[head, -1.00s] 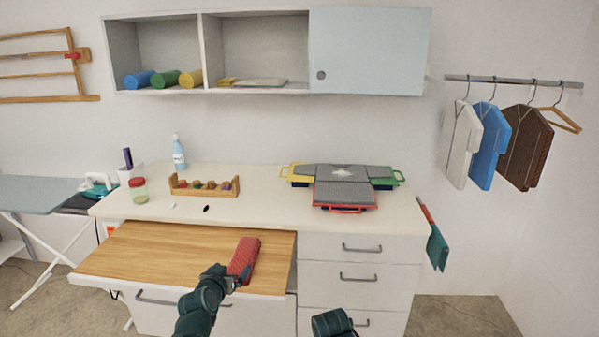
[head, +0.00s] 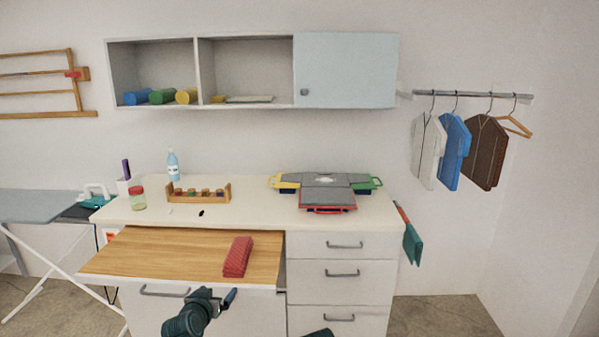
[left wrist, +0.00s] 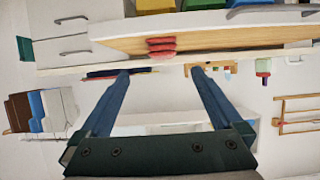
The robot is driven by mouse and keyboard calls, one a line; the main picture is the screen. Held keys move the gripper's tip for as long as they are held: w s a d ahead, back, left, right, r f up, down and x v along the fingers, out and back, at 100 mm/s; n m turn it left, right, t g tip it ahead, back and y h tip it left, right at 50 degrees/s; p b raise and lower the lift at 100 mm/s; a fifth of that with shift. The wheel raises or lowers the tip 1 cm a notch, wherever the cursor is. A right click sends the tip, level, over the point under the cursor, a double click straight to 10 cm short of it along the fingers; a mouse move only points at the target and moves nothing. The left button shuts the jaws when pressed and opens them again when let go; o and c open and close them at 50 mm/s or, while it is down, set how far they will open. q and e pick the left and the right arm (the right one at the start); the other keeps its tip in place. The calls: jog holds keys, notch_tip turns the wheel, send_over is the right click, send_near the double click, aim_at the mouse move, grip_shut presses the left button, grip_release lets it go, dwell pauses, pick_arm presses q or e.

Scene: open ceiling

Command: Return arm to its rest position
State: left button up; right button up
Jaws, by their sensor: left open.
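My left gripper (head: 220,299) is in front of the pull-out wooden board, at the bottom of the head view. It is open and empty; in the left wrist view its two blue fingers (left wrist: 158,76) stand apart with nothing between them. A red folded cloth (head: 238,257) lies on the wooden board (head: 165,250), clear of the gripper. The cloth also shows in the left wrist view (left wrist: 161,47), which is upside down. Only a dark piece of my right arm shows at the bottom edge; its gripper is out of view.
The counter (head: 250,212) holds a wooden rack (head: 198,194), a jar (head: 138,198), a blue bottle (head: 173,166) and grey trays with coloured handles (head: 325,190). Drawers (head: 342,270) stand right of the board. An ironing board (head: 35,205) is at left. Clothes hang at right.

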pick_arm(q)
jog(key=s+d+f+m+g+h+p, duration=0.1)
jog(key=s+d+f+m+g+p, duration=0.15)
jog(key=s+d+g, duration=0.35)
jog(key=s+d+f+m+g+h+p, duration=0.1)
jog(key=s+d+f+g+p, duration=0.2)
jog(key=d, duration=0.5)
jog(key=s+d+g+y+p, duration=0.2)
jog(key=s+g+y, duration=0.1)
jog(key=s, duration=1.2)
jog(key=shift+d+g+y, duration=0.4)
jog(key=shift+g, duration=0.5)
